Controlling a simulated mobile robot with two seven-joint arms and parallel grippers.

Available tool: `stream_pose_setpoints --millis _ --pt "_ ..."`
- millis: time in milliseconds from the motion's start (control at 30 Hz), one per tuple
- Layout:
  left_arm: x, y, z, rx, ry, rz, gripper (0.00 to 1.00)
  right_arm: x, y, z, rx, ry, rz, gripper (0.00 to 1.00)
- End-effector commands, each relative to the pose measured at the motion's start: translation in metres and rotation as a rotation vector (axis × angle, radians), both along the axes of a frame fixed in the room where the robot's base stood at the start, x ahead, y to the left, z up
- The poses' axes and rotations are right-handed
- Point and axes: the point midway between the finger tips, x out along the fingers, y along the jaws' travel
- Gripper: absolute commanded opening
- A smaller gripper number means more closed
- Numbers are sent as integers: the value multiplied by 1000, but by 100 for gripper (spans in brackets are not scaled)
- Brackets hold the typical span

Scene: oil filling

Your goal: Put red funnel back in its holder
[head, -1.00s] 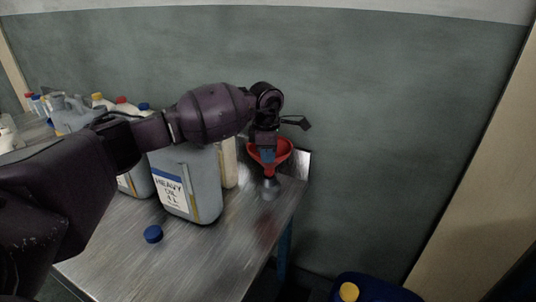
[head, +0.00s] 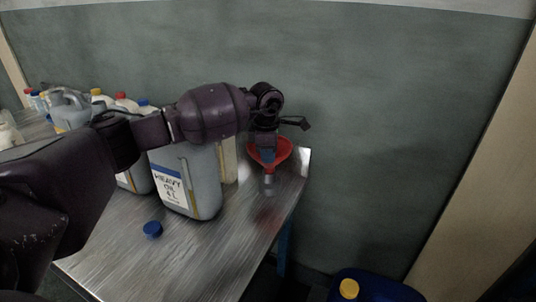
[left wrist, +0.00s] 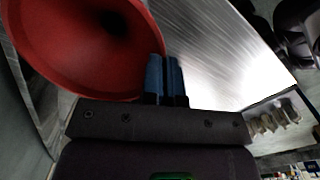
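The red funnel (head: 283,154) is at the table's right end in the head view, wide mouth up. A small grey piece (head: 269,182) shows below its narrow end; it is blurred, and I cannot tell whether it is spout or holder, or whether it touches the table. My left gripper (head: 262,142) is at the funnel's upper left rim. In the left wrist view the funnel's red bowl (left wrist: 75,45) fills the upper left, and the blue fingers (left wrist: 166,62) are close together at its rim, seemingly shut on it. My right gripper is not in view.
A grey heavy oil can (head: 201,180) stands left of the funnel. A blue cap (head: 152,229) lies on the metal table (head: 215,255), whose front is otherwise clear. More bottles stand back left. A blue container with a yellow cap (head: 349,289) is below, right of the table.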

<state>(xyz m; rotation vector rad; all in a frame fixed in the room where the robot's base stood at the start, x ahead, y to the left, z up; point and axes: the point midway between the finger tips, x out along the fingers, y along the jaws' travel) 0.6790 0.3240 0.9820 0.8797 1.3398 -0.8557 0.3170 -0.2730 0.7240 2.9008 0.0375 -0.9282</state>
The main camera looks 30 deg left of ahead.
Motion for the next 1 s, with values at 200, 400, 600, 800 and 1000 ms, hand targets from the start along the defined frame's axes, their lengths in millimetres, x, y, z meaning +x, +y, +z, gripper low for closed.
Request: stream_pose_setpoints --millis 200,400,600,800,1000 --pt "0 0 -5 0 0 0 0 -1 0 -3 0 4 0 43" --pt "0 0 -10 0 2 0 0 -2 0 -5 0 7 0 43" --pt "-1 0 -17 0 6 1 0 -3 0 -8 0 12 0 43" --pt "-1 0 -23 -1 9 1 0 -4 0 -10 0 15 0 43" --pt "-2 0 -25 -2 13 1 3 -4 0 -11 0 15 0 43"
